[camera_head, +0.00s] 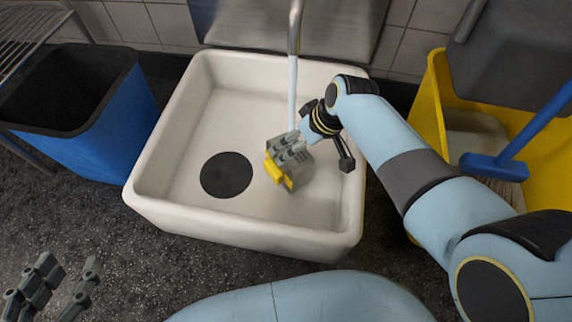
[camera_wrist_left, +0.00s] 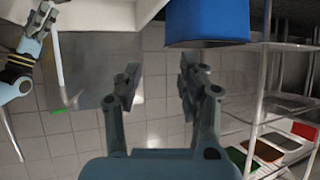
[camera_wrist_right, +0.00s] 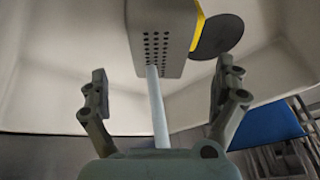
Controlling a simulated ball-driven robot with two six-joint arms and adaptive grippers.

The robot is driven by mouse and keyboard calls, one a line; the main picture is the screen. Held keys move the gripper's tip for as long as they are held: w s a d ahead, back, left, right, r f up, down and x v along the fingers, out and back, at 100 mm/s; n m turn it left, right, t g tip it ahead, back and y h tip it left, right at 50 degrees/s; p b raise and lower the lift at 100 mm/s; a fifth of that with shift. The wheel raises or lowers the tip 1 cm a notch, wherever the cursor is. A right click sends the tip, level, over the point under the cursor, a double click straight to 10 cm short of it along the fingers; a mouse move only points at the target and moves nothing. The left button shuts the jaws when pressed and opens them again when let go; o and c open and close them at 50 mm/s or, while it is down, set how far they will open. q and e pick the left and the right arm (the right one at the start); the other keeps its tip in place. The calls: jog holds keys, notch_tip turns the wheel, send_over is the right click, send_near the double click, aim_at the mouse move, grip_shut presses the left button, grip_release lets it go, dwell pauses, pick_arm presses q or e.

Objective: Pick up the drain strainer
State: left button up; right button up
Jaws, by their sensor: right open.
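A grey box-shaped piece with rows of holes and a yellow edge, which looks like the drain strainer (camera_head: 288,153), is in the sink, right of the dark round drain (camera_head: 226,175). In the right wrist view the strainer (camera_wrist_right: 160,38) is upper centre, ahead of my right gripper (camera_wrist_right: 160,90). That gripper is open, its fingers apart with no strainer held between them. In the head view my right gripper (camera_head: 325,139) is over the sink's right part, beside the strainer. My left gripper (camera_head: 60,286) is open and empty at the lower left, outside the sink.
The white sink (camera_head: 150,185) has high walls. A pale thin stream (camera_head: 293,90) runs down from the faucet (camera_head: 295,25). A blue bin (camera_head: 100,130) stands left; a yellow bucket (camera_head: 435,90) with a blue brush (camera_head: 495,167) stands right. Clear floor is in front of the sink.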

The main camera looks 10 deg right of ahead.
jog(key=shift+b+x, duration=0.7)
jog(key=shift+x, duration=0.1)
pick_arm(q)
jog(key=w+d+r+m+t+h+b, duration=0.1)
jog(key=w+r+t, duration=0.35)
jog(key=r, duration=0.25)
jog(key=w+d+r+t+h, duration=0.1)
jog(key=w+r+t, duration=0.2)
jog(key=w+r, duration=0.3)
pick_arm(e)
jog(key=shift+w+f, duration=0.1)
jog(key=shift+f, duration=0.4)
jog(key=shift+b+x, duration=0.75)
jog(key=shift+w+a+f+b, duration=0.2)
jog(key=shift+w+f+b, duration=0.05)
jog(key=shift+f+b, duration=0.3)
pick_arm(q)
notch_tip(320, 180, up, 16)
jog(key=s+d+m+t+h, duration=0.1)
jog(key=s+m+t+h, duration=0.1)
jog(key=m+t+h, duration=0.2)
jog(key=shift+d+r+t+h, duration=0.2)
jog(key=shift+t+h, duration=0.5)
jog(key=shift+t, duration=0.55)
pick_arm(e)
jog(key=shift+f, duration=0.25)
pick_arm(q)
jog(key=shift+r, duration=0.1)
pick_arm(e)
jog(key=c, duration=1.9)
